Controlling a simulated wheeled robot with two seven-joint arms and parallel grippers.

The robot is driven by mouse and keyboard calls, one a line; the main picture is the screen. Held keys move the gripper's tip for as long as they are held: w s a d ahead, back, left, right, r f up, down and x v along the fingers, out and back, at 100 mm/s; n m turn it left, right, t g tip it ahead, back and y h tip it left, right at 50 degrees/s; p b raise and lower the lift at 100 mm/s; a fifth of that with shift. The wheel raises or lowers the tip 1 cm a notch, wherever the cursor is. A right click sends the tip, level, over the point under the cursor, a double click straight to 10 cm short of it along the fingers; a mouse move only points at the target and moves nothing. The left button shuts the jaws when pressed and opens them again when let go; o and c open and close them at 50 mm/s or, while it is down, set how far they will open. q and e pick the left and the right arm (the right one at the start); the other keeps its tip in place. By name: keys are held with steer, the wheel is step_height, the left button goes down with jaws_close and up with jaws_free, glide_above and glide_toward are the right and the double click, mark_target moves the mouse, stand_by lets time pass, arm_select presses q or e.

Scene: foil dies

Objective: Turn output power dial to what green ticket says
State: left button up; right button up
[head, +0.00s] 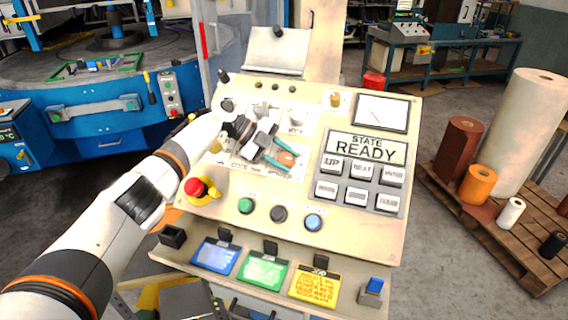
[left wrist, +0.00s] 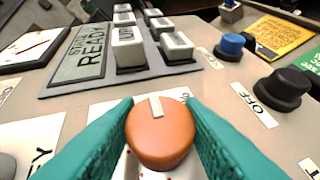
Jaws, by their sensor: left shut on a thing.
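An orange dial (head: 287,158) with a white pointer line sits on the sloped cream panel (head: 300,190). My left gripper (head: 279,155), with teal fingers, is shut on it. In the left wrist view the orange dial (left wrist: 160,138) is between the two fingers, and its pointer line is toward the top of the picture, slightly left. The fingers hide much of the scale, and I cannot read the dial's label. The green ticket (head: 264,271) is on the front ledge between a blue and a yellow ticket; its writing is too small to read. My right gripper is not in view.
A red emergency button (head: 195,187) is left of the dial. Green, black and blue buttons (head: 313,222) are below it. A display reading "STATE READY" (head: 366,147) and several grey keys (head: 356,197) are to the right. A blue switch (head: 374,286) is at the ledge's right end.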

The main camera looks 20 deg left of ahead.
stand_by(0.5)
arm_select(q)
steer(key=o, duration=1)
steer(key=b+v, duration=0.3)
steer(key=v, duration=0.9)
steer(key=shift+w, duration=0.2)
steer(key=shift+d+r, duration=0.1)
